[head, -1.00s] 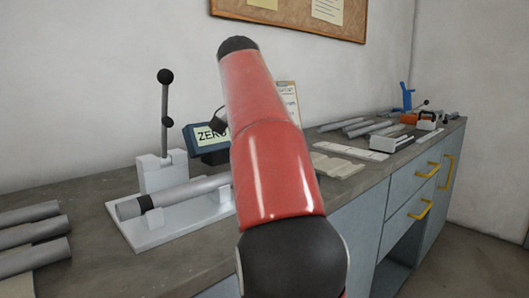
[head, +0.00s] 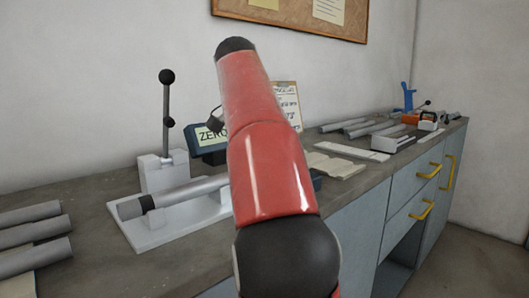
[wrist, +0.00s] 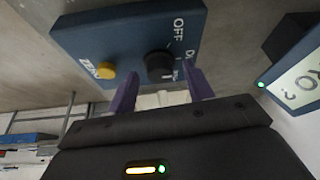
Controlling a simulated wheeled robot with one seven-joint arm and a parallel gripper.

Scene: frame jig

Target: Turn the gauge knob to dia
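The blue gauge box (wrist: 130,38) fills the upper part of the wrist view. It carries a black round knob (wrist: 159,66), a yellow button (wrist: 106,71) beside the word ZERO, and labels reading OFF and a partly hidden "D…". My gripper (wrist: 162,70) has two purple fingers spread apart, with the knob appearing between their tips and gaps on both sides. I cannot tell the exact depth of the fingertips against the knob. In the head view my red arm hides the gripper and most of the box; a small blue edge (head: 317,181) shows right of it.
A display (head: 209,138) reading ZERO stands behind my arm. A white fixture (head: 163,172) with a lever holds a grey tube (head: 187,193) on the left. More tubes lie at far left and back right.

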